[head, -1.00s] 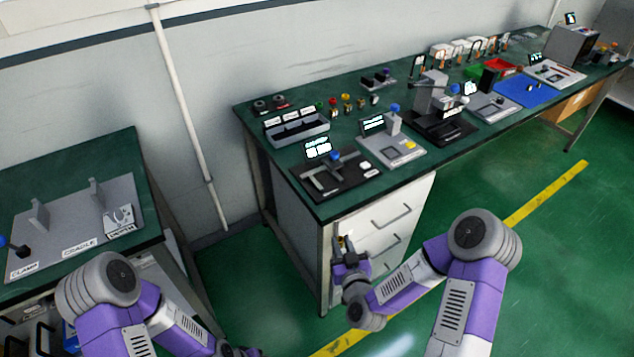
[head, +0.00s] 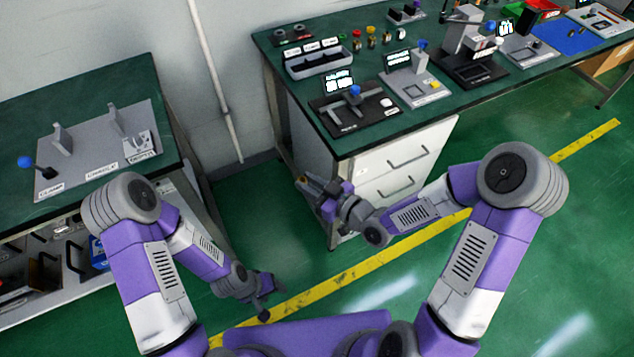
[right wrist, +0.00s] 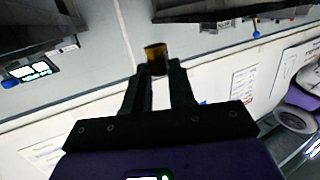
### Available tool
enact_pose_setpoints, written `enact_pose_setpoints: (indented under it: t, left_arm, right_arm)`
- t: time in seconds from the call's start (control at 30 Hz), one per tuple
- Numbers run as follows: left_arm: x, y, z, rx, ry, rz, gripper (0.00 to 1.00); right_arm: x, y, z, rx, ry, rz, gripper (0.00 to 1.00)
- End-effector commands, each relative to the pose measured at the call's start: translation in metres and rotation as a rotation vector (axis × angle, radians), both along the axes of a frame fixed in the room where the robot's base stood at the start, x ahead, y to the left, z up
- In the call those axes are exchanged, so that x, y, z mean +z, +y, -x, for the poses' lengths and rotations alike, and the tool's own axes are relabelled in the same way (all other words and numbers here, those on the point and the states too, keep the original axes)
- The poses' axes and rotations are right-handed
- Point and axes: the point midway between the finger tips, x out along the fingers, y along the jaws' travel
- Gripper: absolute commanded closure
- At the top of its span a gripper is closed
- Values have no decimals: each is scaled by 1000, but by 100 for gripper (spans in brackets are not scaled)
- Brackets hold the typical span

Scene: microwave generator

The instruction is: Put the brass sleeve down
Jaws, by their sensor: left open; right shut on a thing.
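The brass sleeve (right wrist: 156,55) is a small brown-gold cylinder in the right wrist view, between the fingertips of my right gripper (right wrist: 158,72), which is shut on it. In the head view my right gripper (head: 312,186) is in front of the white drawer cabinet, below the bench top; the sleeve is too small there to make out clearly. My left gripper (head: 264,300) is low over the green floor, open and empty, away from both benches.
The long bench (head: 385,135) carries several fixtures, including a black one with a display (head: 350,112) and a grey one (head: 415,88). A three-slot grey bin (head: 318,62) stands behind. The left bench (head: 85,100) holds a plate with clamp and cradle labels. Open floor lies between the benches.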

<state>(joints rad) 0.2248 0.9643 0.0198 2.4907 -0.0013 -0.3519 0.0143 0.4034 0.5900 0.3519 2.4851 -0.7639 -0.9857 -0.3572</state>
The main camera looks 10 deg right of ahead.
Motion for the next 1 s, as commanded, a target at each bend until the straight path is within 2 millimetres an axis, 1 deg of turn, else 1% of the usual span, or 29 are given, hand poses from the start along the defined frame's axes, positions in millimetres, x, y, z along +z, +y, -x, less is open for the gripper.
enact_pose_setpoints:
  t: [0.2, 0.4, 0.6, 0.8, 1.0]
  left_arm:
    - [0, 0, 0, 0, 0, 0, 42]
    - [0, 0, 0, 0, 0, 0, 42]
    - [0, 0, 0, 0, 0, 0, 42]
    - [0, 0, 0, 0, 0, 0, 42]
    - [0, 0, 0, 0, 0, 0, 42]
  right_arm:
    - [-19, 9, -15, 134, 0, 1, 100]
    - [-33, 18, -26, 250, 0, 2, 100]
    - [-40, 24, -32, 321, 0, 0, 100]
    - [-41, 26, -34, 332, 0, 0, 100]
    - [-34, 28, -35, 262, 0, -2, 100]
